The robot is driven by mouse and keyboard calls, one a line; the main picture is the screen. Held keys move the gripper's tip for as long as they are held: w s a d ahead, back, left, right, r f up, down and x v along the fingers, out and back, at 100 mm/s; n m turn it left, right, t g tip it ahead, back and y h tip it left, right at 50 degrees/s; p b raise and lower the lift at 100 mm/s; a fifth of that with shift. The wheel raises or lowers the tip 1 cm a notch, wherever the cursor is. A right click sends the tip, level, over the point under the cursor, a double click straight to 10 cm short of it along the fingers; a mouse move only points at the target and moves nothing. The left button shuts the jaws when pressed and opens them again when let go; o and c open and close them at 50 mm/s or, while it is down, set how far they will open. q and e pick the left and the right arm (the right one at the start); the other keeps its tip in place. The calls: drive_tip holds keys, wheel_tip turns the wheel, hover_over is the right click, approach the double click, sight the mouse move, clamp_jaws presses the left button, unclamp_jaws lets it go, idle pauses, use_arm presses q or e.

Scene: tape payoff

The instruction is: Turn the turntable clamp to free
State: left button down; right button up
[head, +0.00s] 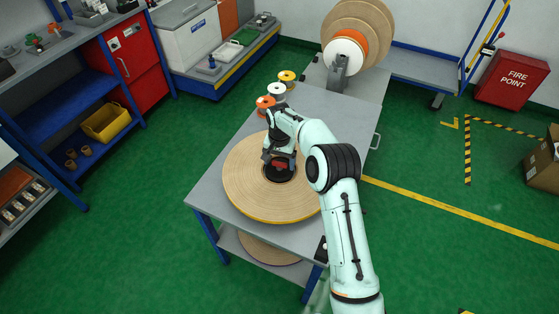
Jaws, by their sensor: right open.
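A large tan coil (242,187) lies flat on the grey table (300,236), with a yellow lower edge. At its centre is a dark hub (283,179), with a small red part that looks like the turntable clamp (279,165). My right gripper (279,158) is open, pointing down over the hub, its fingers around or just above the red part. I cannot tell whether they touch it. The gripper hides part of the clamp, so its setting cannot be read. My left gripper is not in view.
Small spools, orange (264,102), white (276,91) and yellow (287,77), stand at the table's back corner. Behind stands a payoff with large upright reels (372,24). Another coil (268,250) lies on the lower shelf.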

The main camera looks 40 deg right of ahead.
drive_tip(key=c, duration=1.1)
drive_tip(key=shift+o, duration=0.2)
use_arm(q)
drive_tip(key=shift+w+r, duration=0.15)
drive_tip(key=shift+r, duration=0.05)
use_arm(e)
drive_tip(key=shift+n, duration=0.3)
drive_tip(key=n+p, duration=0.1)
drive_tip(key=n, duration=0.2)
drive_tip(key=shift+r+n+p, duration=0.15)
drive_tip(key=shift+n+p, duration=0.15)
drive_tip(key=shift+p, duration=0.05)
drive_tip(key=n+p, duration=0.1)
drive_tip(key=n, duration=0.3)
drive_tip(key=n+p, duration=0.1)
drive_tip(key=n, duration=0.4)
drive_tip(key=shift+n+p, duration=0.3)
drive_tip(key=shift+n, duration=0.1)
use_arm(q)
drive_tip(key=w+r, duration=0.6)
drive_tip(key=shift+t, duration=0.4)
use_arm(e)
drive_tip(key=shift+n, duration=1.9)
